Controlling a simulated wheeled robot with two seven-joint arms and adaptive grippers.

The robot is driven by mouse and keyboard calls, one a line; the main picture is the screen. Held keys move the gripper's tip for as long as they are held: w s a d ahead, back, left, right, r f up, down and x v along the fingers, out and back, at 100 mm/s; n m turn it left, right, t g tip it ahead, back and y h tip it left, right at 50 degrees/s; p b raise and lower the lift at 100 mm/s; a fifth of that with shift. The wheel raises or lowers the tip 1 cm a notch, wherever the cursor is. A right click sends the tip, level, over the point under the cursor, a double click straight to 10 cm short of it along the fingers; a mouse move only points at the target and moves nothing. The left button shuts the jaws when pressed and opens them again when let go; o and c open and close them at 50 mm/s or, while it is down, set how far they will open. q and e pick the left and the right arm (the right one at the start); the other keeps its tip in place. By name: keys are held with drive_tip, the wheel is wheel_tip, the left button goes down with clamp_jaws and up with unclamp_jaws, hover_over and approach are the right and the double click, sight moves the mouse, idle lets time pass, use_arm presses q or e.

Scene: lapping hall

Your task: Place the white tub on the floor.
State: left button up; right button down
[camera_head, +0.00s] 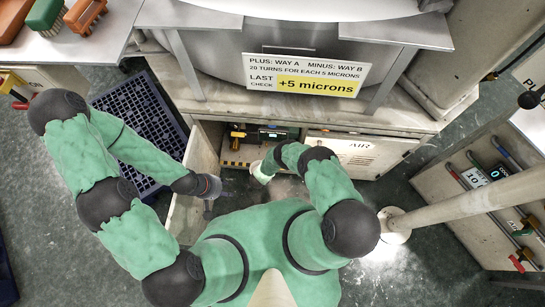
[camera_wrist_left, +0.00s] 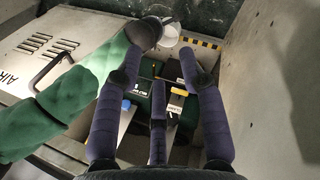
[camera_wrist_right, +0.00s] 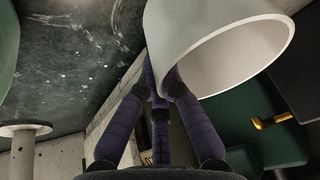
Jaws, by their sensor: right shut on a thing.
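The white tub (camera_wrist_right: 225,45) fills the upper middle of the right wrist view, tilted, with its round opening toward the lower right. My right gripper (camera_wrist_right: 160,80) is shut on the tub's wall. The tub shows small in the left wrist view (camera_wrist_left: 171,37), and its pale edge shows in the head view (camera_head: 262,173) in front of the open cabinet. My left gripper (camera_head: 208,188) is beside the open cabinet door, left of the tub. In the left wrist view its fingers (camera_wrist_left: 161,58) are spread and empty, over the cabinet's inside. The floor (camera_head: 385,275) is dark green.
The low cabinet (camera_head: 345,150) has an open door (camera_head: 195,165) at left and green boxes (camera_wrist_left: 150,105) inside. A blue crate (camera_head: 135,120) stands on the floor at left. A pale post (camera_head: 460,205) and side cabinet (camera_head: 470,210) stand at right. Floor shows clear at lower right.

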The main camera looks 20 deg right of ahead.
drive_tip(key=w+d, duration=0.1)
drive_tip(key=w, duration=0.1)
drive_tip(key=w+d+b, duration=0.1)
drive_tip(key=w+d, duration=0.2)
drive_tip(key=w, duration=0.1)
drive_tip(key=shift+w+d+b, duration=0.1)
drive_tip(key=shift+d+b, duration=0.1)
drive_tip(key=shift+b, duration=0.15)
drive_tip(key=w+d, duration=0.1)
drive_tip(key=w+d+b, duration=0.1)
drive_tip(key=w, duration=0.1)
drive_tip(key=shift+w+d+f, duration=0.1)
drive_tip(key=shift+w+d, duration=0.05)
drive_tip(key=shift+w+f+b, duration=0.1)
drive_tip(key=shift+f+b, duration=0.55)
drive_tip(key=shift+f, duration=0.05)
drive_tip(key=shift+f, duration=0.15)
drive_tip(key=c, duration=1.4)
unclamp_jaws()
